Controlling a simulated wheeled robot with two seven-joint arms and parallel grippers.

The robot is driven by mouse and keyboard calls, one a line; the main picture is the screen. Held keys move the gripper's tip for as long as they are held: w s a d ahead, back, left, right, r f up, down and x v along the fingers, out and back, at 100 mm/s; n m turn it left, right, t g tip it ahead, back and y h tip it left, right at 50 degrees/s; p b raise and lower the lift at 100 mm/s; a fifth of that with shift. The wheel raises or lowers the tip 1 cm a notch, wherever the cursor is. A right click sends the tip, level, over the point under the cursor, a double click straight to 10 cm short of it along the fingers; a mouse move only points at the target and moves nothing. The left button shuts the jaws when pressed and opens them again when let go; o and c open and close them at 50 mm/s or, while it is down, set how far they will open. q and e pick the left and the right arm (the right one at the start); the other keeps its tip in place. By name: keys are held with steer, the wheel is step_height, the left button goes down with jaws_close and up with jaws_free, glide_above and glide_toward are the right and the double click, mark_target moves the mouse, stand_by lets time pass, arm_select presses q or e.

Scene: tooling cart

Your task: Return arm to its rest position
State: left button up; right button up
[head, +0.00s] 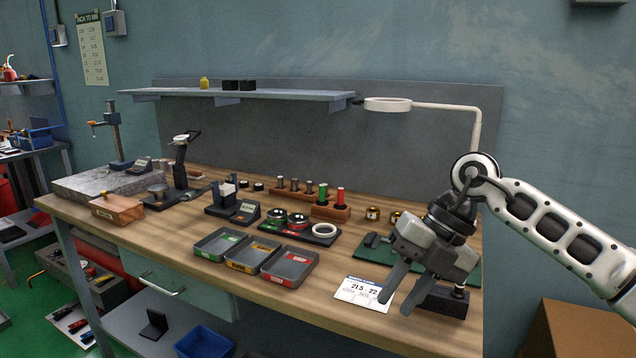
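My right arm comes in from the right edge, and its gripper (402,300) hangs over the right end of the wooden workbench (330,325), pointing down and to the left. Its two dark fingers are apart with nothing visible between them, so it is open and empty. A printed white card (358,291) lies on the bench just left of the fingers. A black block (446,302) with a small upright piece is behind and right of the fingers, partly covered. My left gripper is not in the picture.
Three trays with green (217,244), yellow (252,255) and red (289,267) labels stand at mid-bench. Behind them are a ring holder (325,240) and a wooden plug rack (330,212). A ring lamp (388,104) overhangs the back right. The bench's front strip is clear.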

steer(key=s+a+m+t+y, duration=0.1)
steer(key=s+a+m+y, duration=0.1)
steer(key=s+a+y, duration=0.4)
steer(key=s+a+m+y, duration=0.1)
steer(key=a+y, duration=0.8)
steer(key=w+d+f+m+t+h, duration=0.1)
steer(key=d+f+m+t+h, duration=0.4)
steer(key=m+t, duration=0.5)
steer(key=w+d+f+m+t+h, duration=0.1)
steer(key=d+f+m+t+h, duration=0.35)
steer(key=m+t, duration=0.55)
steer(key=s+d+f+m+g+h, duration=0.3)
steer(key=s+f+m+g+h, duration=0.1)
steer(key=s+f, duration=0.3)
steer(key=s+d+f+m+g+h, duration=0.4)
steer(key=s+f, duration=0.3)
steer(key=f, duration=0.4)
steer(key=shift+d+f+m+g, duration=0.15)
steer(key=shift+d+m+g, duration=0.2)
steer(key=shift+m, duration=0.35)
